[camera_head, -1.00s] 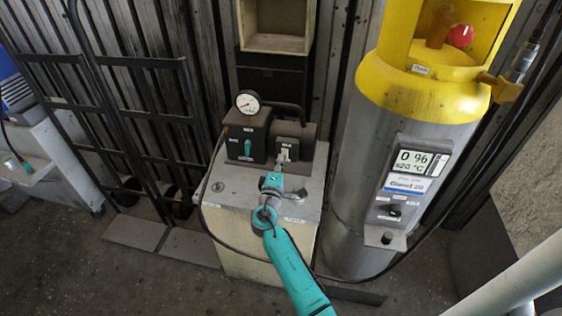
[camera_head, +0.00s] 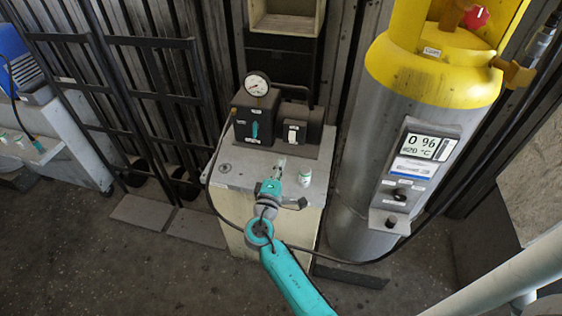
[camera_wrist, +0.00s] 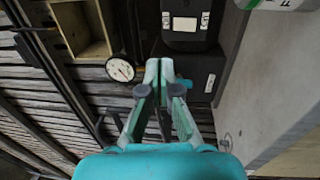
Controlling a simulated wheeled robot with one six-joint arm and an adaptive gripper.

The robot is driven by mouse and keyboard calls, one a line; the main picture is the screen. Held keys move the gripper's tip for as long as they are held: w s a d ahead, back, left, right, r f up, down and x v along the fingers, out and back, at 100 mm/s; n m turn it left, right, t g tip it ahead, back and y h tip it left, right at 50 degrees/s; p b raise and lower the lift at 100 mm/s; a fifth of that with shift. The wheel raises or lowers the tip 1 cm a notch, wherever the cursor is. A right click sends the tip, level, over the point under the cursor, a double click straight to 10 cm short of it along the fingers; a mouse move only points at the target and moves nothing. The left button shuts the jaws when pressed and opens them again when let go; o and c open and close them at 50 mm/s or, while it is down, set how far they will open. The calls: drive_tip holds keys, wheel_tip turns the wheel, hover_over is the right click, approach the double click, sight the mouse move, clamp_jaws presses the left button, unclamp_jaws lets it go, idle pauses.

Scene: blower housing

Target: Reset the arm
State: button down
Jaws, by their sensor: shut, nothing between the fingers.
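My gripper (camera_head: 279,166) is at the end of the teal arm, above the front of the grey-topped cabinet (camera_head: 232,171). In the wrist view my gripper (camera_wrist: 159,68) has its fingertips together with nothing between them. It points toward the dark pump unit (camera_head: 257,126) with a round gauge (camera_head: 257,85) and a teal lever. Beside the lever box is a dark block (camera_head: 297,128) with a white switch. The fingers appear apart from the pump unit.
A small white-and-green container (camera_head: 305,177) stands on the cabinet top, right of my gripper. A yellow-topped grey cylinder (camera_head: 365,180) with a display stands at right. A black hand truck (camera_head: 100,95) leans at left. A black hose runs along the floor.

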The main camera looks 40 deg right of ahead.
idle(0.4)
drive_tip(key=s+a+f+y, duration=0.4)
drive_tip(key=s+f, duration=0.1)
drive_tip(key=s, duration=0.3)
drive_tip(key=s+a+f+t+y, duration=0.1)
drive_tip(key=s+a+f+y, duration=0.3)
drive_tip(key=s, duration=0.3)
drive_tip(key=s+a+f+y, duration=0.35)
drive_tip(key=s+f, duration=0.25)
drive_tip(key=s, duration=0.2)
drive_tip(key=s+a+r+m+y, duration=0.1)
drive_tip(key=s+a+r+m, duration=0.15)
drive_tip(key=s, duration=0.35)
drive_tip(key=s+a+r+m+y, duration=0.1)
drive_tip(key=s+a+r+y, duration=0.15)
drive_tip(key=s, duration=0.45)
drive_tip(key=s+a+r+m+t, duration=0.1)
drive_tip(key=s+r+m, duration=0.3)
drive_tip(key=s+r, duration=0.4)
drive_tip(key=shift+a+r+t, duration=0.4)
drive_tip(key=shift+a+r, duration=0.1)
drive_tip(key=shift+r, duration=0.45)
